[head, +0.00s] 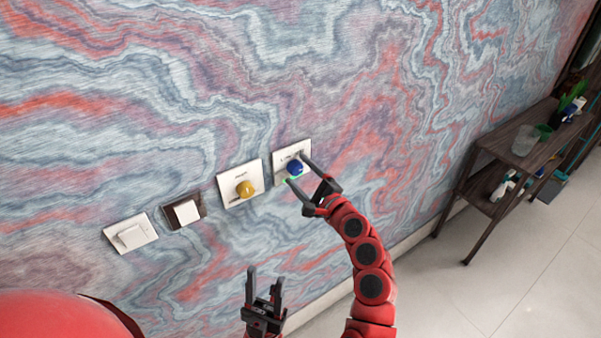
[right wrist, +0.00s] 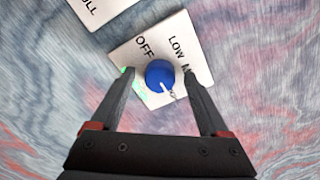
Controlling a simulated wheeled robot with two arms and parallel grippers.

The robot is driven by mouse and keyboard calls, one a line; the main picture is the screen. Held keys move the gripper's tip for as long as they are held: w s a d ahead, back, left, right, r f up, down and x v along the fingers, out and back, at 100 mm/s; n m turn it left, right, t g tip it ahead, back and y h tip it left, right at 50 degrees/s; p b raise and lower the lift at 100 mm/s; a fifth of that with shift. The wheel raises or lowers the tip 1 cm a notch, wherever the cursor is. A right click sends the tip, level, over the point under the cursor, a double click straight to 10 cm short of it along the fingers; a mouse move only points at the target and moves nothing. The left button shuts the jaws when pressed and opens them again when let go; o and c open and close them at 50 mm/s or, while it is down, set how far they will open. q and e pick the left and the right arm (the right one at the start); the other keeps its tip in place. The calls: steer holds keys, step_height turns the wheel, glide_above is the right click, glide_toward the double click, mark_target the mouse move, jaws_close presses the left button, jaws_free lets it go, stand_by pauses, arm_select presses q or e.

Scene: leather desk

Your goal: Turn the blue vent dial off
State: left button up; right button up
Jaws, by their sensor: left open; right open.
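The blue dial (head: 295,167) sits on a white wall plate (head: 279,157), the rightmost in the row. In the right wrist view the blue dial (right wrist: 158,72) has a white pointer mark toward the lower right, away from the OFF label at upper left; LOW and a partly hidden label starting with M also show. My right gripper (head: 296,168) is open, with one finger on each side of the dial; I cannot tell whether they touch it. A green glow shows by one fingertip. My left gripper (head: 265,275) is open and empty, low in front of the wall.
A yellow dial (head: 245,189) on a white plate is just left of the blue one. Further left are a dark-framed switch (head: 186,212) and a white switch (head: 131,236). A dark wooden shelf (head: 515,150) with cups and bottles stands at the right; the floor before it is clear.

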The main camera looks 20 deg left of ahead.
jaws_close()
stand_by(0.3)
